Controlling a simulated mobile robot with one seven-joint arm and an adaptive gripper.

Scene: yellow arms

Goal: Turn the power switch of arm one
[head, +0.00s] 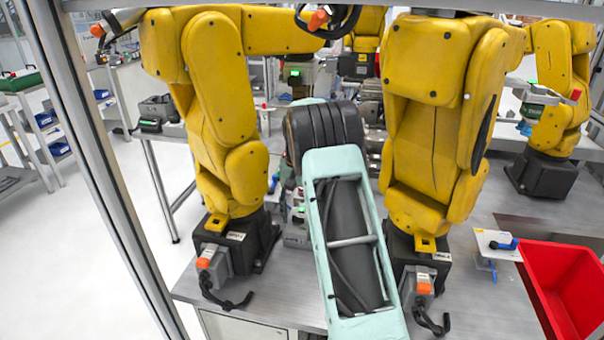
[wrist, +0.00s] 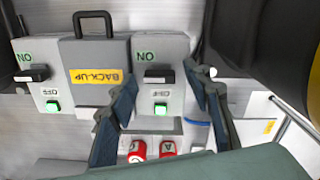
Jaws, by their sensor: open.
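In the wrist view, a grey switch box (wrist: 163,50) marked "ON" has a black switch lever (wrist: 158,76) and a lit green button (wrist: 160,108). A second such box has its own black lever (wrist: 31,74) and lit green button (wrist: 52,106) at the left. I cannot tell which switch belongs to arm one. My gripper (wrist: 163,80) is open and empty, with its two dark fingers on either side of the right box's lever. I cannot tell whether they touch it. In the head view, my arm hides the gripper and most of the switch area.
A grey case with a yellow "BACK-UP" label (wrist: 100,77) sits between the boxes. Two red buttons (wrist: 153,148) are below. In the head view, yellow arms stand left (head: 218,100) and right (head: 432,120) of my arm. A red bin (head: 548,285) is at right.

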